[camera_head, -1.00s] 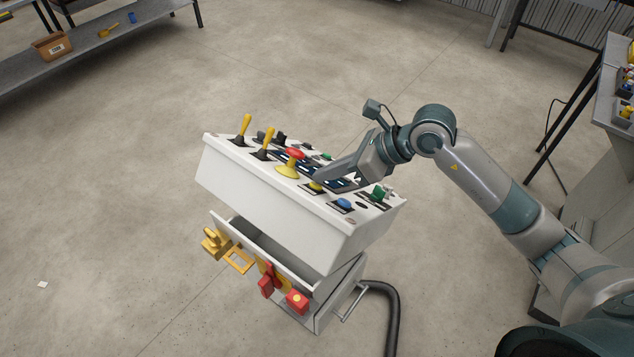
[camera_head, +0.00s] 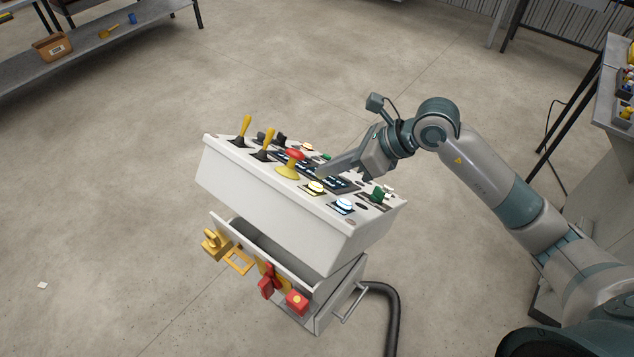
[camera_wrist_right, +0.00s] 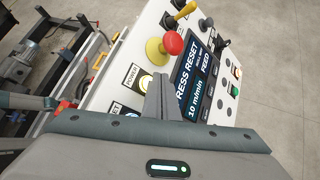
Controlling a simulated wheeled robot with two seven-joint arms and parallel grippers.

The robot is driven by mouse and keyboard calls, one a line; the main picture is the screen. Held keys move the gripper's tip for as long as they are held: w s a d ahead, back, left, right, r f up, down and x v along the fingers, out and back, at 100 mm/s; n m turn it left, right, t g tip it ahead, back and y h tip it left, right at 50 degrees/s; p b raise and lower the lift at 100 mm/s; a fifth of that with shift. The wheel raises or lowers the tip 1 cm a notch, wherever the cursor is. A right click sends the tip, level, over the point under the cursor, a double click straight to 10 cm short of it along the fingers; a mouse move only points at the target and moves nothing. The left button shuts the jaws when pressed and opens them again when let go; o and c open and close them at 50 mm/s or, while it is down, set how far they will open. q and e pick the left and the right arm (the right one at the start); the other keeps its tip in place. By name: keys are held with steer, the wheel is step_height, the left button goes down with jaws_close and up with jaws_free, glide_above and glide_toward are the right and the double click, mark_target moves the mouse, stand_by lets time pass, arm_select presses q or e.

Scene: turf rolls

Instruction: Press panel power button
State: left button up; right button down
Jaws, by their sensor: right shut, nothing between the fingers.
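The white control panel (camera_head: 270,205) stands in the middle of the head view, its sloped top full of controls. The yellow power button (camera_head: 316,187) glows; in the right wrist view the lit button (camera_wrist_right: 146,84) sits beside the word POWER, partly behind my fingers. My right gripper (camera_head: 322,172) is shut and empty, its tips just above and behind the power button, seemingly apart from it. In the right wrist view the shut fingers (camera_wrist_right: 160,88) point up over the panel. My left gripper is not in view.
A red mushroom button (camera_head: 294,154) on a yellow base and two yellow levers (camera_head: 245,125) rise close by. A second button (camera_head: 344,205) glows bluish-white. The screen (camera_wrist_right: 193,75) reads "RESS RESET", its start hidden. Red and yellow locks hang on the tray (camera_head: 262,255) below.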

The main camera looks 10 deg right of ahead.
steer(key=shift+d+r, duration=0.1)
stand_by(0.3)
steer(key=shift+w+d+r+p, duration=0.15)
steer(key=shift+w+d+r, duration=0.25)
steer(key=shift+r, duration=0.2)
steer(key=shift+w+d+r+p, duration=0.15)
steer(key=shift+w+d+r, duration=0.15)
steer(key=shift+d+r, duration=0.25)
steer(key=shift+w+d+r+p, duration=0.15)
steer(key=shift+w+d+r, duration=0.2)
steer(key=shift+r, duration=0.35)
